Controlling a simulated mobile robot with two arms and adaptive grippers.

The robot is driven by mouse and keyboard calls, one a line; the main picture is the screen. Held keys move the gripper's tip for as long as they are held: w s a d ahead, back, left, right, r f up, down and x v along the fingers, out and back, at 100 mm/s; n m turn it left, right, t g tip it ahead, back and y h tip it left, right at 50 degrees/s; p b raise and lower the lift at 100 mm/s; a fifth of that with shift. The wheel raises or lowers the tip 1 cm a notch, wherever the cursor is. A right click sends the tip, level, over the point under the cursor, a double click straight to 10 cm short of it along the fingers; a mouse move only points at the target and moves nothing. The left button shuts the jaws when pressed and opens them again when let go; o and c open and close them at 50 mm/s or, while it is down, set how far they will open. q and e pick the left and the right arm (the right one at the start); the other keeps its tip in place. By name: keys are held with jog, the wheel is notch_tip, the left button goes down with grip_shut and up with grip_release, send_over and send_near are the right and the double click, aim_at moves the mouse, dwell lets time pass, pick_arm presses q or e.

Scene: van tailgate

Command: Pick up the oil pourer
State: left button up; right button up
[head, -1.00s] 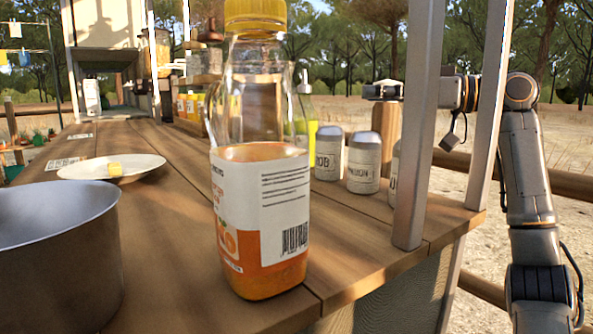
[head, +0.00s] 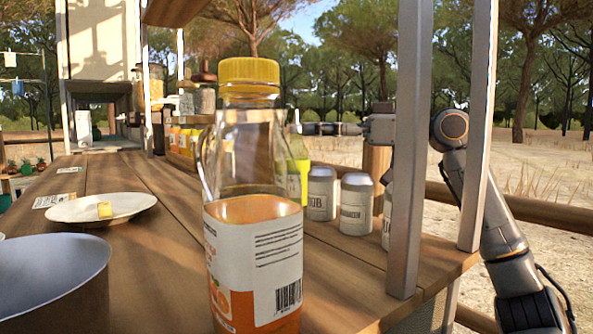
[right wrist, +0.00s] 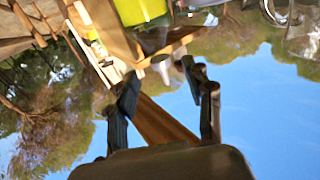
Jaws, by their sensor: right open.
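The oil pourer (head: 304,168), with yellow-green oil in it, stands on the wooden counter and is mostly hidden behind a large orange juice bottle (head: 252,250). In the right wrist view, a yellow-green part of it (right wrist: 140,10) shows at the top edge. My right gripper (head: 318,129) reaches in from the right, past the metal posts, and points left at about the height of the pourer's top. In the right wrist view, my right gripper (right wrist: 162,78) has its fingers apart with nothing between them. I cannot tell the exact gap to the pourer. My left gripper is not in view.
Several grey canisters (head: 356,204) stand just right of the pourer. Two metal posts (head: 410,150) rise at the counter's right edge. A plate with a yellow piece (head: 75,211) and a large pot (head: 50,285) are at left. Jars stand farther back.

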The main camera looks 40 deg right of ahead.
jog(key=x, duration=0.3)
jog(key=shift+w+a+p, duration=0.1)
jog(key=shift+w+p, duration=0.1)
jog(key=shift+p, duration=0.1)
grip_shut()
